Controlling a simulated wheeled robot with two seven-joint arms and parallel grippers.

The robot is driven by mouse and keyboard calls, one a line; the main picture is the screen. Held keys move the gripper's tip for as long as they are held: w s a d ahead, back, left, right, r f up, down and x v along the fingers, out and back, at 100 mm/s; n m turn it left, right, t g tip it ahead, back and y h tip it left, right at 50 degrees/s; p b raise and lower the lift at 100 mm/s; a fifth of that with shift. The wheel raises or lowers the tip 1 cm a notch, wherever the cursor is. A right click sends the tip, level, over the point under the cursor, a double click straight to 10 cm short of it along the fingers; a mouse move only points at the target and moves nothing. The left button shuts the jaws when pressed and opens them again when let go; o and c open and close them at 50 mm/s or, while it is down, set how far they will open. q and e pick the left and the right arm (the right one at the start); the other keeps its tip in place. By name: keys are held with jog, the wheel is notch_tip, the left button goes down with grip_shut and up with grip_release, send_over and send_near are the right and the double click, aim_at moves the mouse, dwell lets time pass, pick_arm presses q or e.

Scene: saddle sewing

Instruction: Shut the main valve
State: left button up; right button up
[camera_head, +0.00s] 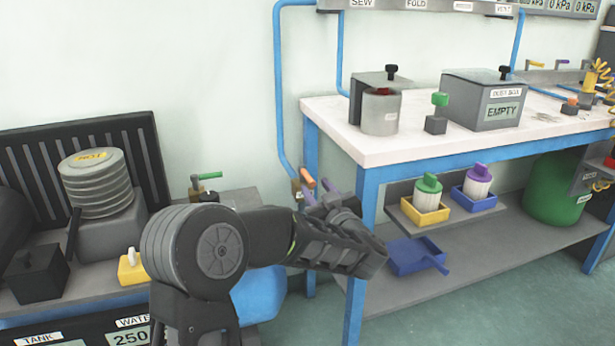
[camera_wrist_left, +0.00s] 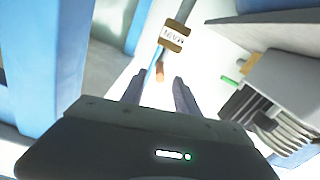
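The main valve's orange handle (camera_head: 307,178) stands at the blue pipe by the left end of the workbench. In the left wrist view the orange handle (camera_wrist_left: 160,73) shows small, between and beyond the fingertips. A brown tag with a white label (camera_wrist_left: 173,36), too blurred to read surely, sits on the pipe above it. My left gripper (camera_head: 320,190) is close to the valve; its fingers (camera_wrist_left: 158,88) are apart, with no visible grip on the handle. Part of the valve is hidden behind the gripper in the head view. My right gripper is not in view.
The white workbench (camera_head: 345,145) and its blue leg (camera_head: 362,240) are close to the right of my left gripper. A green-handled valve (camera_head: 207,177) is to the left, near a ribbed grey cylinder (camera_head: 95,190). Blue and yellow trays stand on the lower shelf (camera_head: 460,255).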

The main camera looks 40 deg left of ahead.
aim_at(307, 173)
pick_arm(q)
jog(key=b+x, duration=0.1)
jog(key=x, duration=0.6)
jog(key=shift+w+a+f+b, duration=0.1)
jog(key=shift+a+b, duration=0.05)
jog(key=shift+b, duration=0.15)
jog(key=shift+c, duration=0.6)
grip_shut()
dwell(0.5)
